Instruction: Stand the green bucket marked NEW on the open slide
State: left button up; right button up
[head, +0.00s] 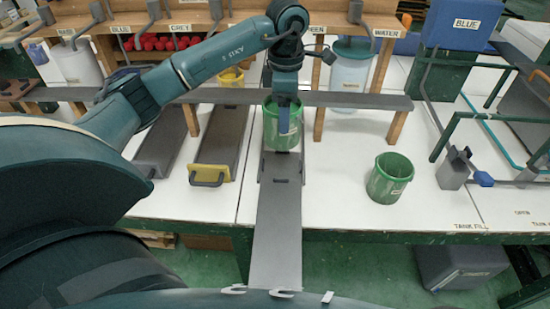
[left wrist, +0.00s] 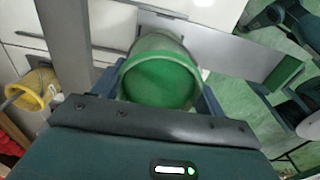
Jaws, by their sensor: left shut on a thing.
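A green bucket (head: 283,138) is in my left gripper (head: 288,108), upright over the back part of the open grey slide (head: 275,225). Whether its base touches the slide I cannot tell. In the left wrist view the bucket (left wrist: 160,82) sits between the fingers, its open mouth toward the camera and its inside green and empty. The grey slide (left wrist: 235,55) runs off to the right of it there. A second green bucket (head: 388,183) stands on the white table to the right, with a small label too small to read. My right gripper is not in view.
A grey rail (head: 360,101) on wooden posts runs behind the slide. A slide with a yellow front (head: 210,173) lies to the left. A clear container (head: 350,68) stands under the WATER sign. Green pipes (head: 470,120) are at right. The table between slide and second bucket is free.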

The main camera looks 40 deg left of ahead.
aim_at(284, 142)
pick_arm(q)
notch_tip(284, 142, down, 10)
jog(key=shift+r, duration=0.1)
dwell(0.4)
jog(key=shift+f, duration=0.2)
jog(key=o, duration=1.6)
notch_tip(284, 142, up, 12)
jog(key=shift+r, duration=0.2)
jog(key=shift+s, duration=0.15)
